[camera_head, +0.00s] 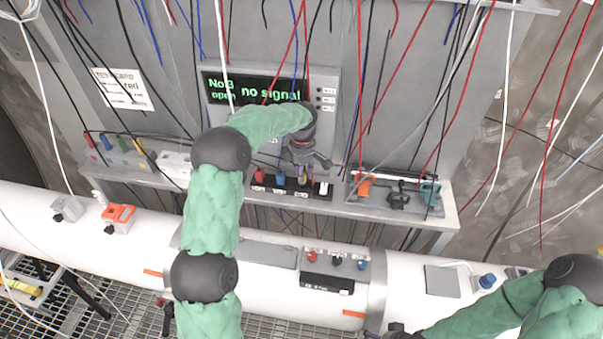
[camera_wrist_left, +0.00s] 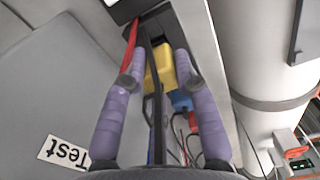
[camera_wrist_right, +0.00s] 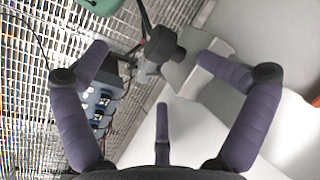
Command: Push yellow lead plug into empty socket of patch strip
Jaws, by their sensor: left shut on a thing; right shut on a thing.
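The patch strip (camera_head: 291,189) is a black bar on the grey ledge, with red, blue and white plugs along it. My left gripper (camera_head: 303,172) is above it, its fingers pointing down. In the left wrist view the left gripper (camera_wrist_left: 155,70) is shut on the yellow lead plug (camera_wrist_left: 160,66). A blue plug (camera_wrist_left: 181,100) is just beyond. The empty socket is hidden, and I cannot tell whether the yellow plug touches it. My right gripper (camera_wrist_right: 157,65) has its fingers around a black handle (camera_wrist_right: 166,52) by the white pipe; the contact is unclear.
A display (camera_head: 258,88) above the strip reads "No3 open no signal". A tray (camera_head: 395,195) with orange, black and teal parts stands right of the strip. Many loose wires hang in front of the panel. The white pipe (camera_head: 405,290) runs below the ledge.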

